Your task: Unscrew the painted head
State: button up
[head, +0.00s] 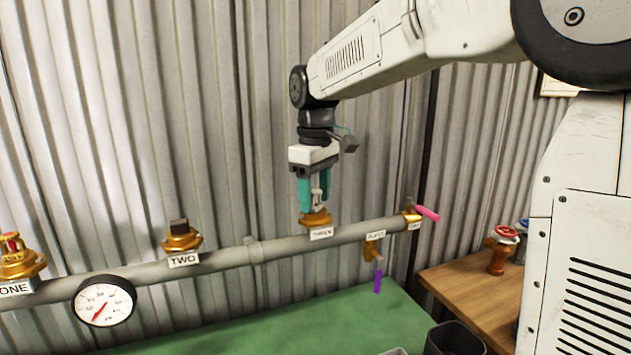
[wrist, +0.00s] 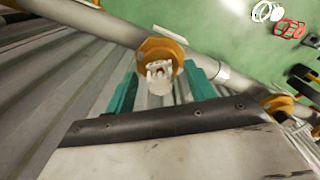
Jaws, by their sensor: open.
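The painted head (head: 316,194) is a small whitish piece standing upright in the brass fitting (head: 316,218) labelled THREE on the grey pipe. I cannot tell whether either finger touches the head.
Fitting TWO (head: 181,238) has a dark square plug. Fitting ONE (head: 18,258) holds a red-centred head. A gauge (head: 104,301), a purple lever (head: 378,281) and a pink lever (head: 428,213) sit along the pipe. Corrugated wall (head: 140,120) stands close behind. A wooden bench (head: 455,285) is at right.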

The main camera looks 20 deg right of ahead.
jog(key=shift+c, duration=0.3)
jog(key=c, duration=1.1)
jog(key=n, duration=0.5)
jog(key=shift+n, duration=0.4)
jog(key=shift+n, duration=0.5)
jog(key=n, duration=0.4)
jog(key=shift+n, duration=0.3)
